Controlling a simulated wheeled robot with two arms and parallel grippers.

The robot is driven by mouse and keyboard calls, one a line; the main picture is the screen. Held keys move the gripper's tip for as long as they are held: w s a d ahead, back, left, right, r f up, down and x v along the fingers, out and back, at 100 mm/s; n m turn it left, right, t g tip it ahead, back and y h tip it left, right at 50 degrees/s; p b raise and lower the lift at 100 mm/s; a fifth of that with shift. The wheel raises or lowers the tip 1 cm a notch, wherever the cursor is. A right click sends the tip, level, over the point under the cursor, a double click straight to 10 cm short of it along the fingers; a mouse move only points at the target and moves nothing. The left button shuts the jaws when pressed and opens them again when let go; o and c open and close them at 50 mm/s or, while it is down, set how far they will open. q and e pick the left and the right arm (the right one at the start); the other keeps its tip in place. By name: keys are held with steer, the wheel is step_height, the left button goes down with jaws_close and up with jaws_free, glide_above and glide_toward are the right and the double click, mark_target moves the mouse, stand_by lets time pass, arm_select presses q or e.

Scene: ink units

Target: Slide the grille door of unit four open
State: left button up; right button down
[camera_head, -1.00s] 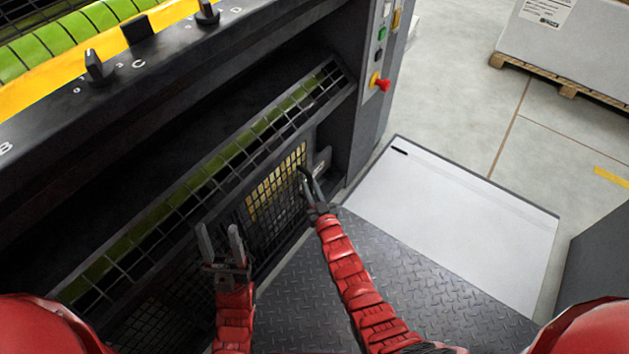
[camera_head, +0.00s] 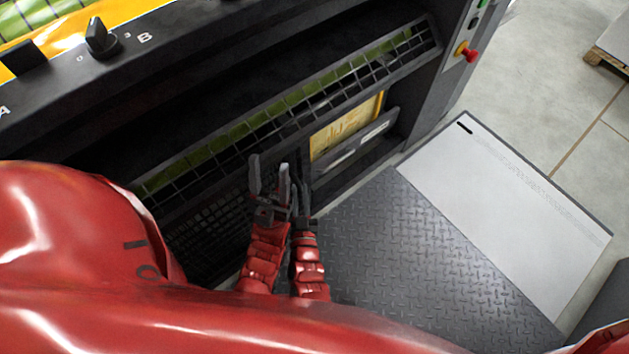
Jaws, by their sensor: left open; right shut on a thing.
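The dark grille door (camera_head: 218,211) is on the lower front of the ink unit. It stands slid to the left, and a lit yellow opening (camera_head: 345,126) shows to its right. My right gripper (camera_head: 299,181) is shut on the door's handle at its right edge, by the left side of the opening. The handle itself is mostly hidden by the grippers. My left gripper (camera_head: 269,168) is open and empty, just left of the right one and in front of the grille.
A slanted mesh guard (camera_head: 290,101) runs above the door. A red knob (camera_head: 467,52) sits on the column to the right. A tread-plate step (camera_head: 425,235) and a pale panel (camera_head: 520,215) lie on the right. My red arm fills the lower left.

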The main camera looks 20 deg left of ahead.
steer(key=shift+s+a, duration=0.4)
steer(key=shift+s, duration=0.15)
steer(key=c, duration=0.8)
jaws_free()
steer(key=s+d+r+p, duration=0.2)
steer(key=s+p, duration=0.2)
steer(key=s, duration=0.3)
steer(key=s+d+r+p, duration=0.3)
steer(key=s+p, duration=0.2)
steer(key=s, duration=0.3)
steer(key=shift+d, duration=0.1)
